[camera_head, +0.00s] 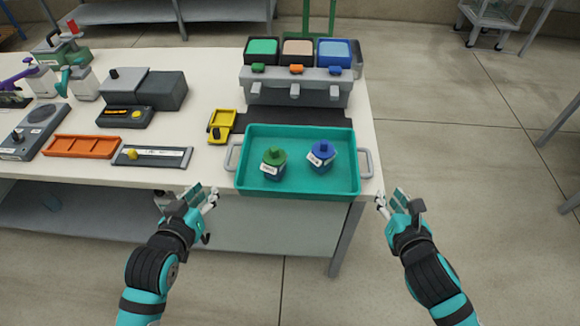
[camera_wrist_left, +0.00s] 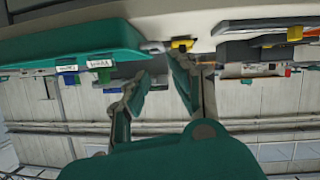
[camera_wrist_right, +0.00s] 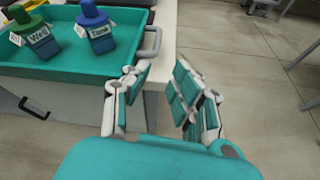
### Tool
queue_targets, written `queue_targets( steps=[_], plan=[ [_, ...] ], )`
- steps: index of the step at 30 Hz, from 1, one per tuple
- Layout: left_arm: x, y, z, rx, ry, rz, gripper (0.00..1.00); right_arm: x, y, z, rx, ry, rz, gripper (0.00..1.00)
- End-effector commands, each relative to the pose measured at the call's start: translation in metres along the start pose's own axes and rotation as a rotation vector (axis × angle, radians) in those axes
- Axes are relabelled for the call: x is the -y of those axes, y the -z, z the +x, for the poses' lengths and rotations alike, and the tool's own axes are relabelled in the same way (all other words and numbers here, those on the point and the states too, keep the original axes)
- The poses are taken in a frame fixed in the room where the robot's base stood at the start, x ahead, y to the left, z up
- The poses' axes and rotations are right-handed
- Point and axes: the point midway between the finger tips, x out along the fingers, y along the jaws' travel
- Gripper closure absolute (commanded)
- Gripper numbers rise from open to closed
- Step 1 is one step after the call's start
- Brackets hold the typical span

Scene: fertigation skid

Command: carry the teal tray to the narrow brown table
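The teal tray (camera_head: 300,188) lies on the front right corner of the white worktable, with a grey handle at each short side. Inside it stand a green-capped bottle (camera_head: 274,163) and a blue-capped bottle (camera_head: 321,156), both labelled. My left gripper (camera_head: 205,197) is open and empty, in front of the table edge, left of and below the tray's left handle (camera_head: 233,155). My right gripper (camera_head: 388,200) is open and empty, just off the table's right corner near the right handle (camera_head: 366,163); that handle also shows in the right wrist view (camera_wrist_right: 150,42). No narrow brown table is visible.
Behind the tray stands a grey rack (camera_head: 297,86) with green, beige and blue bins. A yellow device (camera_head: 222,126), an orange tray (camera_head: 81,146) and several instruments cover the table's left. Open floor lies to the right, with a wheeled cart (camera_head: 490,18) at the back.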

Motion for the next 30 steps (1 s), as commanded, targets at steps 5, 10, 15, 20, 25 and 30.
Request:
queue_targets(
  steps=[5, 10, 15, 20, 25, 30],
  plan=[
    [-0.002, 0.007, -0.004, -0.013, -0.003, -0.002, 0.75, -0.003, -0.006, -0.004, 0.012, -0.006, -0.033, 0.75],
    [-0.002, 0.007, -0.003, -0.013, -0.003, -0.002, 0.75, -0.003, -0.006, -0.004, 0.012, -0.006, -0.03, 0.75],
    [-0.002, 0.007, 0.006, -0.014, -0.003, -0.002, 0.75, -0.003, -0.006, 0.006, 0.013, -0.004, -0.029, 0.75],
    [-0.002, 0.008, 0.032, -0.015, -0.004, -0.002, 0.75, -0.003, -0.007, 0.032, 0.014, -0.005, -0.026, 0.75],
    [-0.002, 0.008, 0.066, -0.014, -0.003, -0.002, 0.75, -0.003, -0.007, 0.066, 0.013, -0.004, -0.026, 0.75],
    [-0.002, 0.008, 0.101, -0.013, -0.003, -0.003, 0.75, -0.004, -0.007, 0.1, 0.013, -0.005, -0.024, 0.75]
  ],
)
